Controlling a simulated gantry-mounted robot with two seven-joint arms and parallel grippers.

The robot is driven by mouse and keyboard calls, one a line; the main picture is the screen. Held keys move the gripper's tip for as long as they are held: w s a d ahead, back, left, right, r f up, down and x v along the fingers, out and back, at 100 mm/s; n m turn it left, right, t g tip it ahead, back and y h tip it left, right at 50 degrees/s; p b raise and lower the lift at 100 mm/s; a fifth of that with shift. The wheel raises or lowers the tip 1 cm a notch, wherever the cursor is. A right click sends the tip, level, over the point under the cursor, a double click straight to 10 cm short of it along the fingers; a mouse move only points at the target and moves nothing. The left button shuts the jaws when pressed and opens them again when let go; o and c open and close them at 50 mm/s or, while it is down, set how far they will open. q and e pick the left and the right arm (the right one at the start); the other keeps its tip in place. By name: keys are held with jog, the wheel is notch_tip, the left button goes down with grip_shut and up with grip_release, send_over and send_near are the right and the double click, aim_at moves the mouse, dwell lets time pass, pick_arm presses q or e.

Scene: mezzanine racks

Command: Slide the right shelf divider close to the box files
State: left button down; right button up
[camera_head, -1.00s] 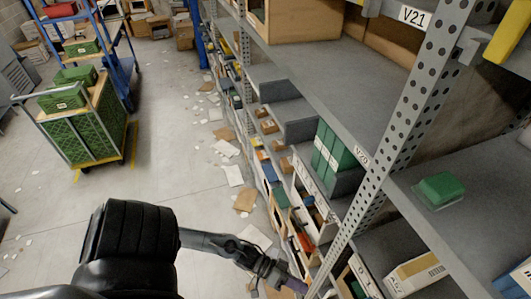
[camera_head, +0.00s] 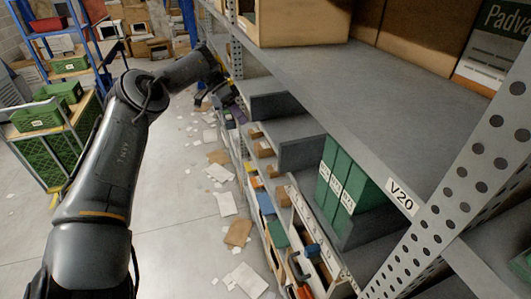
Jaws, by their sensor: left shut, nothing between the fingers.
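Several green box files (camera_head: 336,178) with white labels stand upright in a row on the shelf below the V20 label. A grey divider panel (camera_head: 372,226) stands on their near right side, partly hidden by the shelf edge above. I cannot tell how wide the gap to the files is. Another grey divider (camera_head: 303,153) stands on their far left side. My left gripper (camera_head: 234,111) is shut and empty at the front of the rack, farther along it, well away from the files and the right divider. My right gripper is out of view.
A perforated grey upright (camera_head: 470,170) stands at the right. An empty-looking shelf (camera_head: 350,90) lies above the files. Lower bins (camera_head: 290,235) hold mixed items. A trolley with green crates (camera_head: 40,150) stands at the left. Papers litter the aisle floor (camera_head: 170,230).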

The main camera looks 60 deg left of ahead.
pick_arm(q)
jog(key=w+d+f, duration=0.2)
jog(key=d+f, duration=0.1)
jog(key=d, duration=0.3)
jog(key=w+d+f+m+b, duration=0.1)
jog(key=w+d+f, duration=0.2)
jog(key=d, duration=0.3)
jog(key=shift+w+f+g+y, duration=0.3)
jog(key=shift+w+f+y, duration=0.1)
jog(key=shift+f, duration=0.25)
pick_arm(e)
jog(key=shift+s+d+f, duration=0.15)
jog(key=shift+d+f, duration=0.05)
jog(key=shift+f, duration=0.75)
pick_arm(q)
jog(key=shift+d, duration=0.1)
